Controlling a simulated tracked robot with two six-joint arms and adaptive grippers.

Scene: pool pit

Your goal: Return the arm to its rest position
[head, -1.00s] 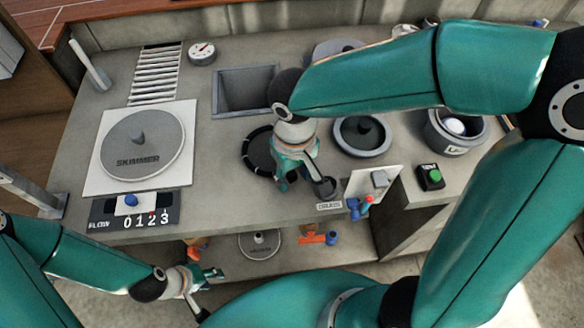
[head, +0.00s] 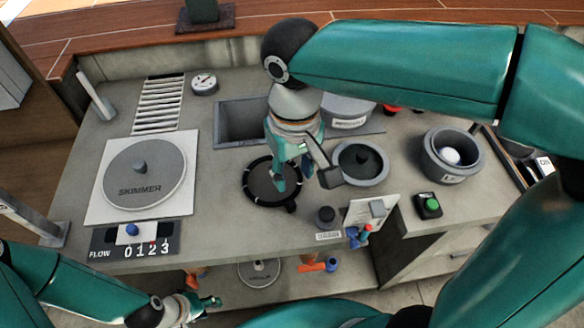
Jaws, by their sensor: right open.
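My right arm reaches in from the right over the counter. Its gripper (head: 302,178) points down with its fingers apart and nothing between them. It hangs over or near a round black drain-like ring (head: 258,190), and I cannot tell how high. My left gripper (head: 207,304) is low at the bottom left, below the counter's front edge. It is small and partly cut off from clear view, so its jaws cannot be read.
The grey counter (head: 225,175) carries a skimmer lid (head: 145,172), a flow slider panel (head: 132,238), a square basin (head: 228,122), a dark-lidded round pot (head: 362,163), a pot with a white ball (head: 450,155), a green button box (head: 428,206) and a black knob (head: 326,214).

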